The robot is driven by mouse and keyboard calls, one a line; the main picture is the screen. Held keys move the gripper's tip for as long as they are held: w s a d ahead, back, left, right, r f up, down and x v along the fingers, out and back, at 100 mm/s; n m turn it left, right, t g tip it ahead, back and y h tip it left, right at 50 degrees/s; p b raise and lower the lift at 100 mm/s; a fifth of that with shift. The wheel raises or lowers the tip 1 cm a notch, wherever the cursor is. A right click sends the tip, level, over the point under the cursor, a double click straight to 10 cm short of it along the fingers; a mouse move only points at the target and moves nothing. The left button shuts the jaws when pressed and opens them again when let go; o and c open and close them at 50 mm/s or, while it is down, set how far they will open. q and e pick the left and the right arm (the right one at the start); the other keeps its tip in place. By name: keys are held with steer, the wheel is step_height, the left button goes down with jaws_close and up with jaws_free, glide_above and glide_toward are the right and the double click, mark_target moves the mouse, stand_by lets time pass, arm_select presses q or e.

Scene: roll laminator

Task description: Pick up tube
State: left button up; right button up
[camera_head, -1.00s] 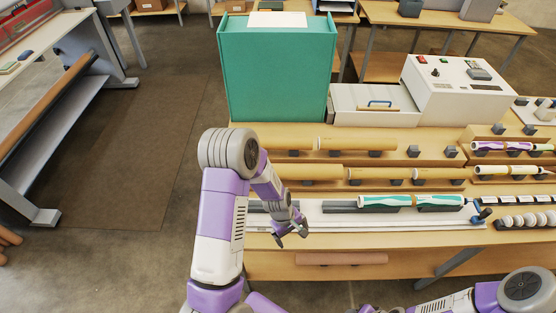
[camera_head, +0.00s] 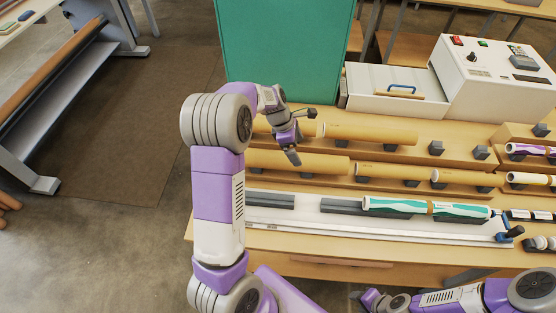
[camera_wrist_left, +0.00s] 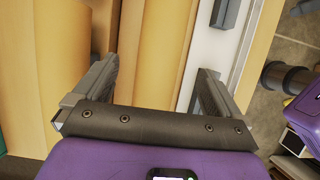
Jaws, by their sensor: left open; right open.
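Several tan cardboard tubes lie in two rows on the table. The back row has a long tube (camera_head: 370,133) and another partly behind my left gripper (camera_head: 302,136). The front row has a long left tube (camera_head: 320,163) and shorter ones (camera_head: 395,172). My left gripper is open and empty, above the left end of the rows. In the left wrist view a tan tube (camera_wrist_left: 155,45) lies beneath the open fingers, and another (camera_wrist_left: 50,60) lies to the left. A teal and white wrapped tube (camera_head: 395,204) rests on the front rail. My right gripper (camera_head: 362,297) is partly visible at the bottom edge.
A tall green cabinet (camera_head: 285,50) stands behind the left end of the racks. A white control box (camera_head: 495,80) and a white drawer unit (camera_head: 390,92) stand behind the tubes. Purple-patterned rolls (camera_head: 525,149) lie at the right. Open floor (camera_head: 120,150) is at left.

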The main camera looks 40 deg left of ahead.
mark_target(303, 156)
arm_select(q)
steer(key=x, duration=0.3)
steer(key=shift+w+a, duration=0.1)
steer(key=shift+w, duration=0.15)
steer(key=shift+s+f, duration=0.15)
steer(key=shift+f, duration=0.1)
steer(key=x, duration=0.5)
steer(key=shift+d+r, duration=0.1)
steer(key=shift+d, duration=0.15)
steer(key=c, duration=1.2)
